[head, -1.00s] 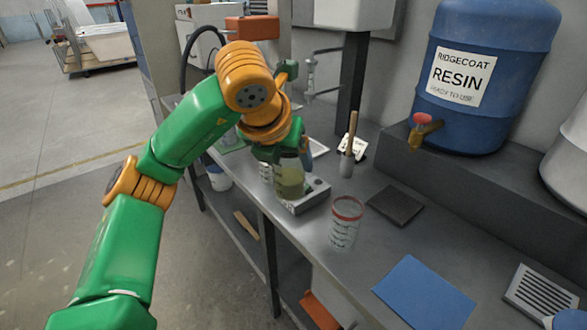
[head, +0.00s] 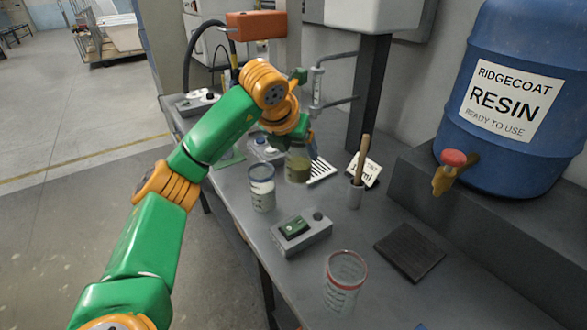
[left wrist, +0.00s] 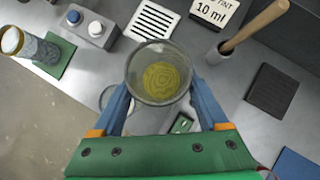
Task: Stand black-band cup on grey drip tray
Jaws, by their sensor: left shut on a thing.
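My left gripper (head: 300,146) is shut on a clear cup (head: 298,166) with yellow-green liquid in it. In the left wrist view the held cup (left wrist: 160,76) has a dark rim and sits between the blue fingers of my gripper (left wrist: 162,98). The cup looks upright. A pale slatted tray (head: 321,172) lies on the bench just beyond and right of the cup; it also shows above the cup in the left wrist view (left wrist: 153,22). Whether the cup touches anything below is hidden. My right gripper is not in view.
A grey box with a green panel (head: 302,232), a red-rimmed cup (head: 342,284) and a dark ribbed mat (head: 409,251) are nearer or to the right. A stick stands in a grey holder (head: 356,190) beside the 10 ml card (head: 364,169).

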